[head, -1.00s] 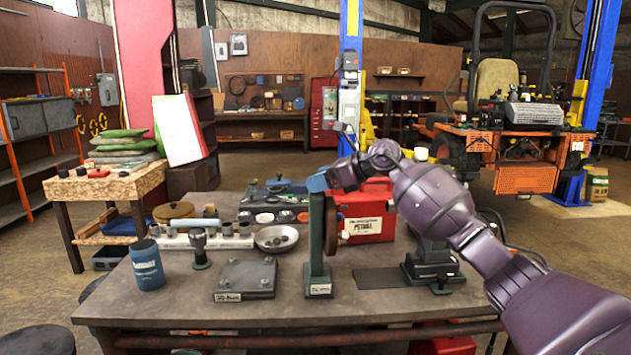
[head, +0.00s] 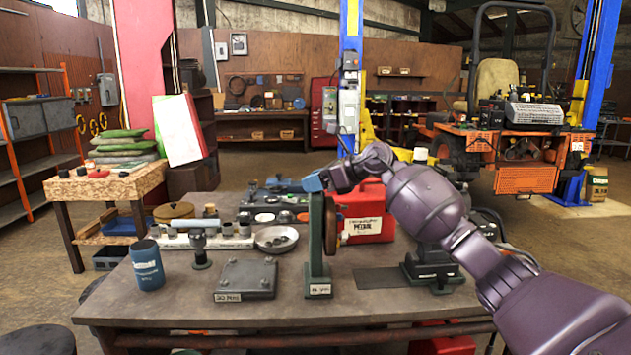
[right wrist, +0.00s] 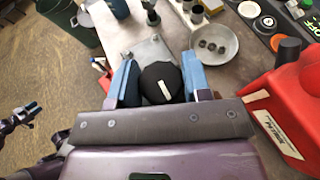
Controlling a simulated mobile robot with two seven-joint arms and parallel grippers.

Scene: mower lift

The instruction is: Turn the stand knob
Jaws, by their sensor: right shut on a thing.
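The green stand (head: 317,245) stands upright near the middle of the workbench, on a labelled base. A brown round part shows at its right side. The stand knob (right wrist: 161,83) is black with a white mark and shows in the right wrist view. My right gripper (head: 317,183) is at the top of the stand. In the right wrist view its blue fingers (right wrist: 158,85) are on either side of the knob, shut on it. In the head view the gripper hides the knob.
A red petrol can (head: 366,212) stands close behind the stand, to the right. A metal plate block (head: 246,280), a round dish (head: 276,239) and a blue can (head: 147,265) are to the left. A dark vise-like tool (head: 432,268) is at the right. The bench front is clear.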

